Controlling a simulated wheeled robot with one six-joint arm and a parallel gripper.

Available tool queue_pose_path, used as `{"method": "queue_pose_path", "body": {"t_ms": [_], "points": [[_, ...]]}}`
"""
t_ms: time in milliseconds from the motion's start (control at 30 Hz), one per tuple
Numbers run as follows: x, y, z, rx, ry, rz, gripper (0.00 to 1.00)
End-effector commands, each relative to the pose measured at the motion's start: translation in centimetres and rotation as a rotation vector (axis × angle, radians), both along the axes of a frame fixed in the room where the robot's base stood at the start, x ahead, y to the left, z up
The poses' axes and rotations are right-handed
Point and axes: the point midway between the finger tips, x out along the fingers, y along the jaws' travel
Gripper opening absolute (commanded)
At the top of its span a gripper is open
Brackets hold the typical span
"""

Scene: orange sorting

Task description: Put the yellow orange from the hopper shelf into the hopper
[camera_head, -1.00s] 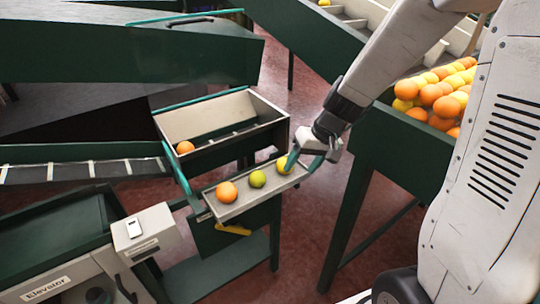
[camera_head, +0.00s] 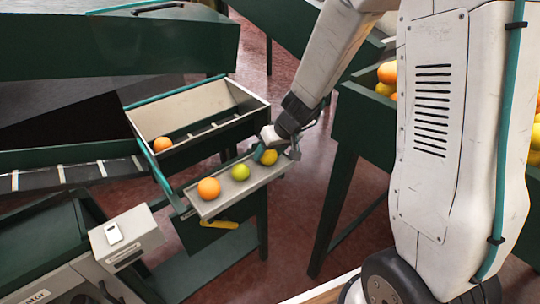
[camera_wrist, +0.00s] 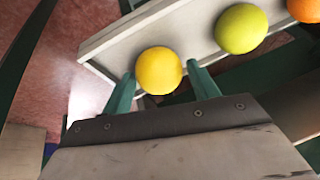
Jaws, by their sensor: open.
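The yellow orange (camera_head: 269,158) sits at the right end of the hopper shelf (camera_head: 222,203), a narrow grey tray. In the wrist view the yellow orange (camera_wrist: 159,71) lies in front of and between the two teal fingertips of my gripper (camera_wrist: 161,84), which is open. Whether a finger touches it I cannot tell. In the head view my gripper (camera_head: 268,155) is at the shelf's right end, partly hiding the orange. A yellow-green orange (camera_head: 240,172) and an orange one (camera_head: 209,188) lie farther left on the shelf. The hopper (camera_head: 190,112) is the open box behind the shelf.
One orange fruit (camera_head: 162,144) lies in the hopper's left part. A conveyor (camera_head: 70,174) runs in from the left. A green bin of oranges (camera_head: 365,130) stands at the right. A grey box (camera_head: 125,237) stands front left of the shelf.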

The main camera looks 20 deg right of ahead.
Motion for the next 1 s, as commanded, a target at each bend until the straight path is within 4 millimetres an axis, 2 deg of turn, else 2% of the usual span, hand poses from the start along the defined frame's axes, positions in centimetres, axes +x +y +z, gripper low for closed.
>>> {"method": "queue_pose_path", "body": {"t_ms": [267,400,467,500,767,1000], "points": [[0.1,0.0,-0.4,0.000,0.000,-0.002,0.60],[0.1,-0.1,-0.4,0.000,0.000,-0.003,0.25],[0.1,-0.1,-0.3,0.001,0.000,-0.004,0.25],[0.1,-0.1,-0.3,0.001,0.000,-0.004,0.21],[0.1,-0.1,-0.2,0.001,0.000,-0.004,0.21],[0.2,-0.2,1.0,0.001,-0.002,-0.004,0.21]]}}
